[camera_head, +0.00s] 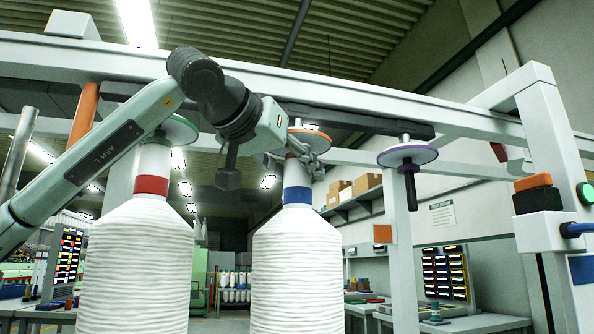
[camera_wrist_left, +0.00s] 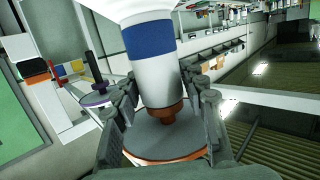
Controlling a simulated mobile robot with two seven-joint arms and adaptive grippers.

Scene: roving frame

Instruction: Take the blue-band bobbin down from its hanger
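The blue-band bobbin (camera_head: 297,258) is a white wound cone with a blue band (camera_head: 297,195) on its neck. It hangs upright under a hanger with an orange-rimmed disc (camera_head: 316,138). In the left wrist view its blue band (camera_wrist_left: 149,38), pale neck end and the hanger disc (camera_wrist_left: 165,140) show. My left gripper (camera_head: 297,152) is at the top of the neck, just below the beam. In the left wrist view its fingers (camera_wrist_left: 160,95) flank the neck end closely; whether both press on it is unclear. My right gripper is not in view.
A red-band bobbin (camera_head: 139,265) hangs close on the left under a green disc. An empty hanger with a purple disc (camera_head: 408,155) is on the right. The white overhead beam (camera_head: 400,110) runs just above my gripper. A frame post (camera_head: 400,250) stands right of the bobbin.

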